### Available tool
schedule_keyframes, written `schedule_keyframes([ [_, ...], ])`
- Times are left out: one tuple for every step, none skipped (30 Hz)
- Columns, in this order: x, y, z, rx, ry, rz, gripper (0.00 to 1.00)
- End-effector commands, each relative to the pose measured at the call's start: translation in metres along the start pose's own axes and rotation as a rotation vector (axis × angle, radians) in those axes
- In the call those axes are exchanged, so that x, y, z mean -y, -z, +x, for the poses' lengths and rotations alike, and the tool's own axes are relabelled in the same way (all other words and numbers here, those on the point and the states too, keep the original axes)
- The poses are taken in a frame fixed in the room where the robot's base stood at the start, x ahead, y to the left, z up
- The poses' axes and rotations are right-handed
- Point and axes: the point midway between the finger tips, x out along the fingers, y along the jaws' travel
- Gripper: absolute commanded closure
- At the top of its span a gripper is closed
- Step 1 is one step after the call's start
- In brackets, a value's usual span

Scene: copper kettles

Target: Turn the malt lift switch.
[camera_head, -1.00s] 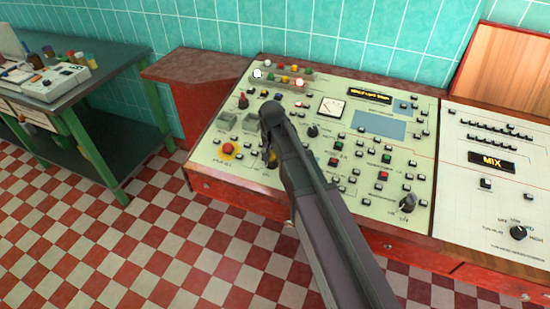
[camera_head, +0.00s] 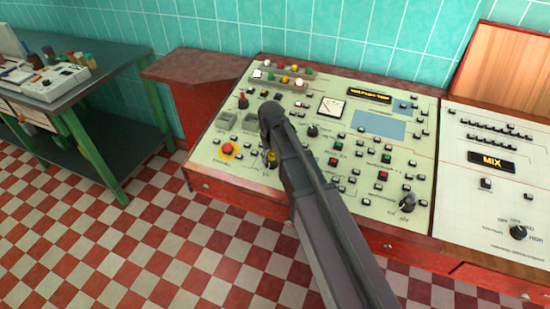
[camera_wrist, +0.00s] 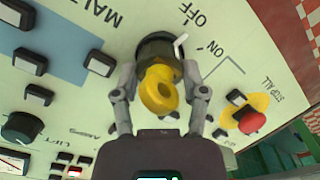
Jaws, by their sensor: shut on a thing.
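OFF and ON labels are printed beside the collar, and part of a "MALT" label shows at the upper left. My gripper (camera_wrist: 160,112) has one finger on each side of the yellow handle and is shut on it. Which label the handle points to I cannot tell. In the head view a bit of the yellow handle (camera_head: 271,157) shows just below my arm's end, and the fingers are mostly hidden.
A red stop button on a yellow disc (camera_wrist: 251,121) is close to the right of my gripper in the wrist view. A black knob (camera_wrist: 21,128) and several push buttons surround the switch. A green workbench (camera_head: 105,85) stands at the left over open checkered floor.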

Motion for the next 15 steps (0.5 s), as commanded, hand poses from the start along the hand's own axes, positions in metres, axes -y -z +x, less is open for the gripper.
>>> schedule_keyframes([
  [0.0015, -0.0031, 0.0002, 0.007, 0.003, -0.01, 0.91],
  [0.0016, -0.0031, 0.0002, 0.007, 0.003, -0.016, 0.91],
  [0.0018, -0.003, 0.0002, 0.007, 0.004, -0.023, 0.91],
  [0.0019, -0.003, 0.0002, 0.007, 0.004, -0.027, 0.91],
  [0.002, -0.003, 0.0002, 0.007, 0.004, -0.031, 0.91],
  [0.0022, -0.003, 0.0002, 0.007, 0.004, -0.035, 0.91],
  [0.0023, -0.003, 0.0002, 0.007, 0.004, -0.037, 0.91],
  [0.0024, -0.003, 0.0002, 0.007, 0.005, -0.039, 0.91],
  [0.0025, -0.0029, 0.0002, 0.007, 0.005, -0.041, 0.91],
  [0.0026, -0.0028, 0.0002, 0.007, 0.005, -0.042, 0.91],
  [0.0027, -0.0028, 0.0002, 0.007, 0.005, -0.042, 0.91],
  [0.0028, -0.0028, 0.0002, 0.006, 0.005, -0.043, 0.91],
  [0.0029, -0.0028, 0.0002, 0.006, 0.005, -0.043, 0.91],
  [0.003, -0.0028, 0.0002, 0.006, 0.005, -0.043, 0.91],
  [0.0031, -0.0028, 0.0002, 0.006, 0.006, -0.043, 0.91],
])
